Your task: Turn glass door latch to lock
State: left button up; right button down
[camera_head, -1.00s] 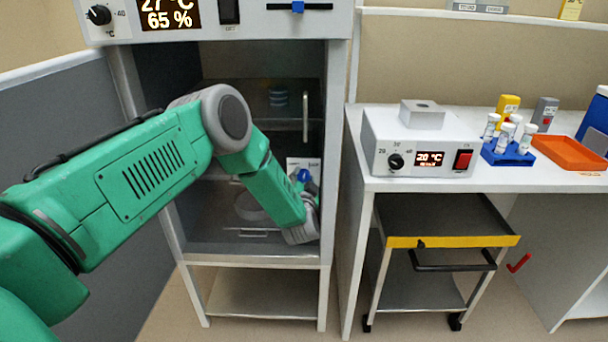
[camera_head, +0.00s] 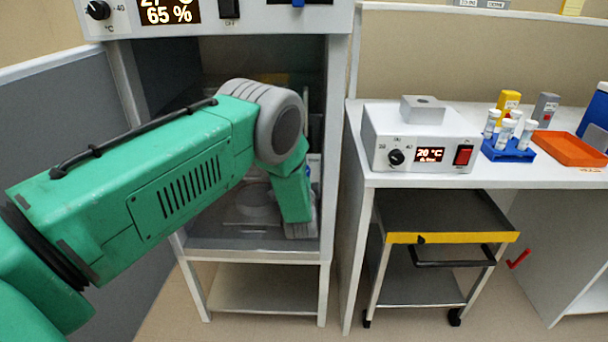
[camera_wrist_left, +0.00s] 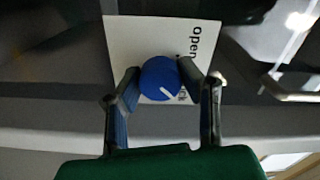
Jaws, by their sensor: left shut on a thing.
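The latch is a round blue knob (camera_wrist_left: 158,80) with a white pointer line, seen in the left wrist view in front of a white label (camera_wrist_left: 206,40) reading "Open"; the rest of the lettering is partly covered. The pointer slants toward the lower right in that view. My left gripper (camera_wrist_left: 159,72) has one finger on each side of the knob and is shut on it. In the head view my green arm crosses the cabinet's glass front (camera_head: 252,232) and hides the knob and fingertips. My right gripper is not in view.
The cabinet's right post (camera_head: 333,150) stands close beside my wrist. To the right is a white bench with a heater box (camera_head: 418,140), a blue tube rack (camera_head: 508,153) and an orange tray (camera_head: 568,149). A cart (camera_head: 445,225) stands under it. A grey partition (camera_head: 60,130) is at left.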

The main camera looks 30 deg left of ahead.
pick_arm(q)
jog(key=shift+s+d+f, duration=0.1)
jog(key=shift+f, duration=0.15)
jog(key=o, duration=1.1)
jog(key=shift+o, duration=0.2)
jog(key=shift+r, duration=0.1)
jog(key=v, duration=1.1)
jog(key=shift+s+d, duration=0.2)
jog(key=shift+s, duration=0.15)
jog(key=s+d+f+n+g+h, duration=0.2)
jog(key=s+f+g+h, duration=0.15)
jog(key=s+f, duration=0.45)
jog(key=s+d+f+n+g+h, duration=0.2)
jog(key=s+d+f+g+h, duration=0.15)
jog(key=s+f, duration=0.5)
jog(key=s+d+n+g+h, duration=0.1)
jog(key=s+n+g, duration=0.1)
jog(key=s, duration=0.9)
jog(key=s+d+n+g+h, duration=0.1)
jog(key=s+g, duration=0.4)
jog(key=s, duration=0.6)
jog(key=shift+d+r+n+g+h, duration=0.3)
jog(key=shift+d+r+n, duration=0.2)
jog(key=shift+d, duration=0.05)
